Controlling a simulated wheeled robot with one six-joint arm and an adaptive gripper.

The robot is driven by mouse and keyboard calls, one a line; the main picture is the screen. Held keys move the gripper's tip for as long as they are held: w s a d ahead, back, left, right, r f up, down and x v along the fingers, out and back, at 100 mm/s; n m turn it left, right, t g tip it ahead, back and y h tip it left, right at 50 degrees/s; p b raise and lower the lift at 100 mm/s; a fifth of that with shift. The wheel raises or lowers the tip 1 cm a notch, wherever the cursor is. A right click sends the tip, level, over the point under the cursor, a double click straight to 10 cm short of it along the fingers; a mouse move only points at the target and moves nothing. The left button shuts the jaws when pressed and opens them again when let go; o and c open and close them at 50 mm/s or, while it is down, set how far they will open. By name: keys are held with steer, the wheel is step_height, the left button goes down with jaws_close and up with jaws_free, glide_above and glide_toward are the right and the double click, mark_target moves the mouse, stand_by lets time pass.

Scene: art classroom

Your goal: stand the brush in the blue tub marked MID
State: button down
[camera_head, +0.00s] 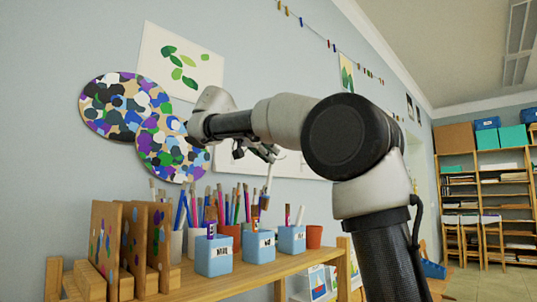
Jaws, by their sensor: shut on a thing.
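My gripper (262,152) is above the shelf, shut on a brush (268,181) with a thin pale handle. The brush hangs down, slightly tilted, and its dark lower end is above the tubs. Three blue tubs with white labels stand in a row at the shelf's front: left tub (213,262), middle tub (258,252) and right tub (291,244). The left label seems to begin with "MI", but the labels are too small to read surely. Coloured items stick up at each tub. I cannot tell whether the brush's lower end is over or behind the middle tub.
Behind the tubs stand several cups crowded with pencils and brushes (188,215). An orange cup (314,236) stands at right. Upright wooden boards (104,238) fill the left of the wooden shelf (215,283). Round painted palettes (170,145) hang on the wall behind my arm.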

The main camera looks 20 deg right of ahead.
step_height(320, 180, down, 10)
steer(key=w, duration=0.1)
steer(key=shift+w+a, duration=0.15)
steer(key=shift+a, duration=0.1)
stand_by(0.8)
steer(key=c, duration=1.4)
jaws_free()
steer(key=v, duration=1.2)
